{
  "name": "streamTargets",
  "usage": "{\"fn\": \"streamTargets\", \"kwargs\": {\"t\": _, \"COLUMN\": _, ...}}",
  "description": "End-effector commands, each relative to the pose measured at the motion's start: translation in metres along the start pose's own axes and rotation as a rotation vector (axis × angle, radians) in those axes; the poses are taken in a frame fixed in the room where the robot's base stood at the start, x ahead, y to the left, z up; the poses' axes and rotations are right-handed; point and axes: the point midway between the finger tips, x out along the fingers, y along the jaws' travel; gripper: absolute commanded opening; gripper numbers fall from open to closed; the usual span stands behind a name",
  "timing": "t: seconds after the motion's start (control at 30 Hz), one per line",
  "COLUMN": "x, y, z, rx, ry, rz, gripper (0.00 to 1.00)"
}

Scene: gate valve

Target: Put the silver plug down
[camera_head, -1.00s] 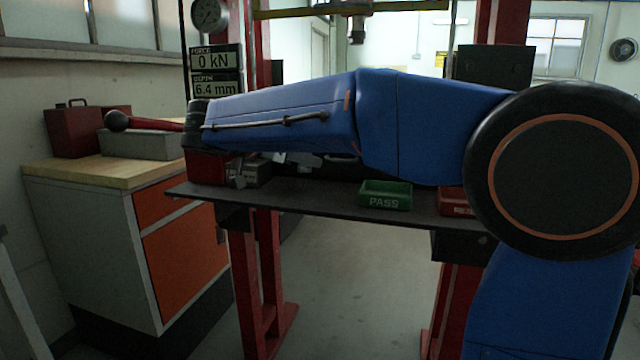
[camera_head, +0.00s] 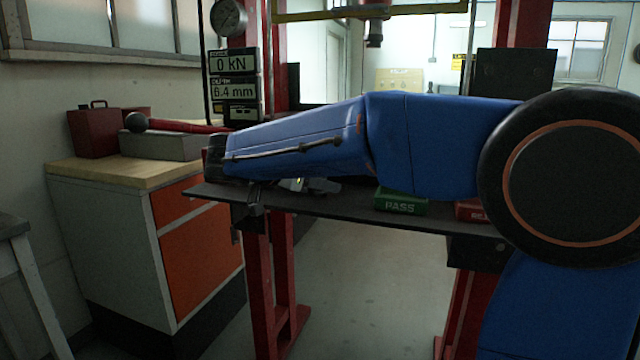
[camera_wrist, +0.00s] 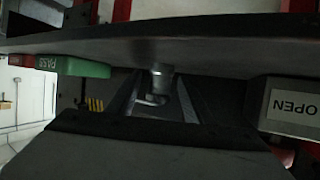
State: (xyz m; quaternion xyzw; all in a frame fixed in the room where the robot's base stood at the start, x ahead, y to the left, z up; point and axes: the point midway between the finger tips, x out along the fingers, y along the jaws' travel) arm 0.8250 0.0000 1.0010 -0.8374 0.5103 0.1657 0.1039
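The silver plug (camera_wrist: 160,78) shows in the wrist view, which is turned upside down. It is a small metal cylinder at the ends of my gripper's fingers, right by the surface of the dark shelf (camera_wrist: 220,45); whether it touches the shelf is unclear. My gripper (camera_wrist: 159,85) has its dark fingers on either side of the plug; the dim picture does not show whether they press on it. In the head view my blue forearm hides most of the gripper and the plug, above the left part of the shelf (camera_head: 330,209).
A green PASS tray (camera_head: 400,203) stands on the shelf, with a red tray (camera_head: 472,211) to its right. A grey box marked OPEN (camera_wrist: 292,106) is beside my gripper in the wrist view. A wooden-topped cabinet (camera_head: 105,172) stands left. Displays read 0 kN and 6.4 mm (camera_head: 234,76).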

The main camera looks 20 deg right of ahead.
Motion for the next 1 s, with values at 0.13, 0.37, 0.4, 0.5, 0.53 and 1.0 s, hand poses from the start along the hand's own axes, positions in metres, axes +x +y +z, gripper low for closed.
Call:
{"fn": "streamTargets", "kwargs": {"t": 0.13, "x": 0.000, "y": 0.000, "z": 0.000, "rx": 0.000, "ry": 0.000, "rz": 0.000, "gripper": 0.46}}
{"fn": "streamTargets", "kwargs": {"t": 0.37, "x": -0.003, "y": 0.000, "z": -0.002, "rx": 0.000, "ry": 0.000, "rz": 0.000, "gripper": 0.46}}
{"fn": "streamTargets", "kwargs": {"t": 0.4, "x": -0.006, "y": 0.000, "z": -0.002, "rx": 0.000, "ry": 0.000, "rz": -0.001, "gripper": 0.46}}
{"fn": "streamTargets", "kwargs": {"t": 0.5, "x": -0.019, "y": -0.001, "z": -0.002, "rx": 0.000, "ry": 0.000, "rz": -0.003, "gripper": 0.46}}
{"fn": "streamTargets", "kwargs": {"t": 0.53, "x": -0.023, "y": -0.001, "z": -0.002, "rx": 0.000, "ry": 0.000, "rz": -0.003, "gripper": 0.46}}
{"fn": "streamTargets", "kwargs": {"t": 1.0, "x": -0.104, "y": 0.000, "z": -0.002, "rx": -0.001, "ry": 0.000, "rz": -0.002, "gripper": 0.46}}
